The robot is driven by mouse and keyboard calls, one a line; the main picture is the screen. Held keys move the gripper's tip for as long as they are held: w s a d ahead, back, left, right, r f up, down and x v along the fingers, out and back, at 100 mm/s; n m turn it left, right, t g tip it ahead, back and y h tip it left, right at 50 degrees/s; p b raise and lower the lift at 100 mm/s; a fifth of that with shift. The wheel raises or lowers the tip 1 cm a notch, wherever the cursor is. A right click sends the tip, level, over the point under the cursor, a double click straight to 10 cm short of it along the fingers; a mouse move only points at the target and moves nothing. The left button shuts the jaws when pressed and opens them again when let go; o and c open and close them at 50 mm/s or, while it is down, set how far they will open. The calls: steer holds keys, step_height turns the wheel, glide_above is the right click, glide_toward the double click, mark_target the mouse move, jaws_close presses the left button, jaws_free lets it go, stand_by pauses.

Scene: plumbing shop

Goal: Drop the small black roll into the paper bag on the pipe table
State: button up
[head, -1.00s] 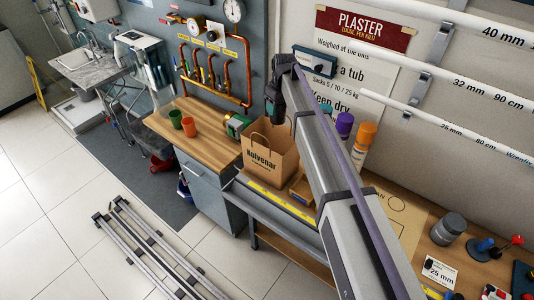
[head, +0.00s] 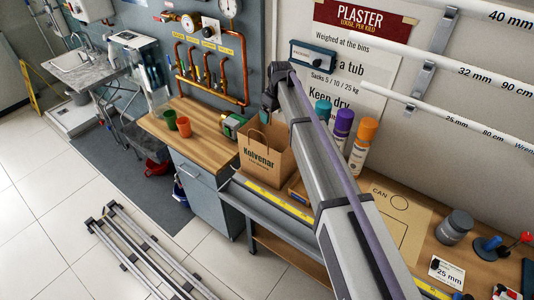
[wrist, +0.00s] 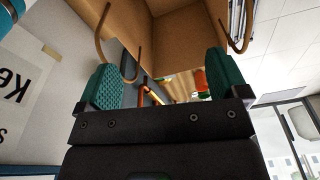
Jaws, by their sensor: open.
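The paper bag (head: 266,160), brown with black "Kolvenar" lettering, stands upright and open on the table in the head view. My gripper (head: 268,106) is above the bag, small and partly hidden by my arm. In the wrist view, my gripper (wrist: 158,72) has its teal pads wide apart with nothing held between them. The bag (wrist: 188,40) shows close beyond the pads there, with its brown walls and looped handles. I cannot make out the small black roll in any view; the bag's bottom is hidden in the head view.
Teal, purple and orange spray cans (head: 342,124) stand right of the bag by the wall. Copper pipework (head: 212,90) is behind. A grey jar (head: 454,227) is at far right.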

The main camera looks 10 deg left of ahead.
step_height(320, 180, up, 7)
steer(key=p, duration=0.7)
steer(key=shift+s+d+r, duration=0.2)
steer(key=shift+s+d, duration=0.1)
steer(key=s+d+f+m+b, duration=0.3)
steer(key=s+d+f+b, duration=0.3)
steer(key=s, duration=0.5)
steer(key=s+d+f+m+b, duration=0.3)
steer(key=s+d+f+b, duration=0.4)
steer(key=s, duration=0.4)
steer(key=s+d+f+m+g+h+b, duration=0.1)
steer(key=s+d+f+m+b, duration=0.2)
steer(key=s+d+f+b, duration=0.4)
steer(key=s+d+f, duration=0.1)
steer(key=s+d, duration=0.1)
steer(key=s, duration=0.3)
steer(key=shift+d+m, duration=0.3)
steer(key=shift+m, duration=0.1)
